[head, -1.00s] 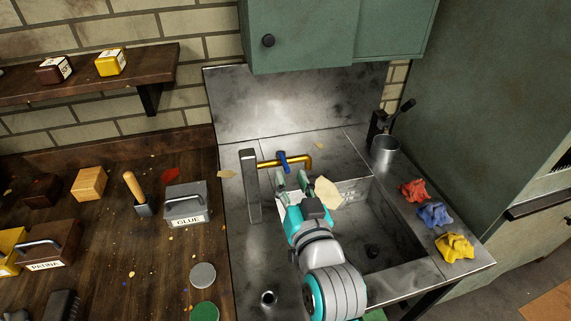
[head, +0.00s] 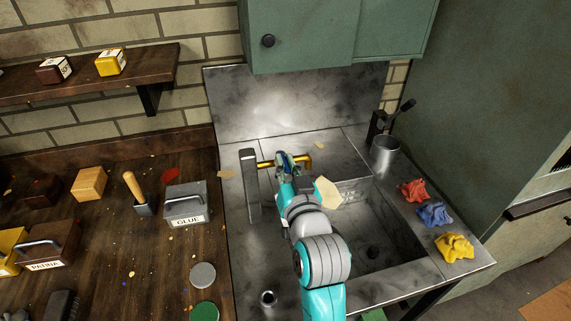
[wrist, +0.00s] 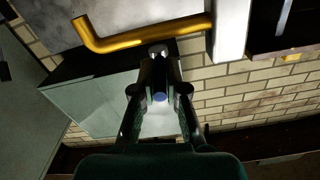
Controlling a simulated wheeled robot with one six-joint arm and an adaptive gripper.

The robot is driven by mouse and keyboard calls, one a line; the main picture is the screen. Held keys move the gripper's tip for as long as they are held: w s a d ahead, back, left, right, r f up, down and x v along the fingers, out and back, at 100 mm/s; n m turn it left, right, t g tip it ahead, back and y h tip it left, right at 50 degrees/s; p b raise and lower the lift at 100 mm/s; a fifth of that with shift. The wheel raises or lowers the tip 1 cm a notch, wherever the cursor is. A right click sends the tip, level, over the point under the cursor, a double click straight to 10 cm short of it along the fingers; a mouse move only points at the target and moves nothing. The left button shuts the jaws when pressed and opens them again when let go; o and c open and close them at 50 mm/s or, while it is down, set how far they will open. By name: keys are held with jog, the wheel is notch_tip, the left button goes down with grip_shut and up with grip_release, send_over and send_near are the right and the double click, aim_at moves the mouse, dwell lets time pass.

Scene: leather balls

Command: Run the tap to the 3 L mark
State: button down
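The brass tap spout (head: 304,163) runs from a grey post (head: 250,185) over the back of the metal sink (head: 405,260). It also shows in the wrist view (wrist: 145,38). My gripper (head: 285,160) is at the blue tap handle (head: 279,158). In the wrist view, the fingers of my gripper (wrist: 159,72) are close together, with the blue handle (wrist: 159,97) between them, so it looks shut on it. Pale marks (head: 352,190) on the sink's back wall are too small to read. No water shows; my arm hides the sink's left part.
A cream flat piece (head: 327,193) shows beside my wrist over the sink. A metal cup (head: 384,155) stands behind the right rim, with red (head: 413,190), blue (head: 434,214) and yellow (head: 454,246) crumpled cloths along it. The GLUE box (head: 187,205) is on the left bench.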

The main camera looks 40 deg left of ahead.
aim_at(299, 158)
jog(key=shift+w+d, duration=0.1)
dwell(0.3)
jog(key=n+g+y, duration=0.1)
jog(key=n+g, duration=0.1)
jog(key=g, duration=0.1)
jog(key=w+n+g+y, duration=0.1)
jog(key=n+g, duration=0.1)
jog(key=g, duration=0.1)
jog(key=w+d+n+g+y, duration=0.1)
jog(key=n+g, duration=0.1)
jog(key=shift+w+g+y, duration=0.2)
jog(key=shift+g+y, duration=0.1)
jog(key=shift+g, duration=0.1)
jog(key=shift+w+a+n+g, duration=0.1)
jog(key=shift+w+n+g, duration=0.2)
jog(key=shift+n+g, duration=0.85)
jog(key=shift+w+n+g, duration=0.3)
jog(key=shift+n+g, duration=0.35)
jog(key=shift+g, duration=1.2)
jog(key=c, duration=1.2)
grip_release()
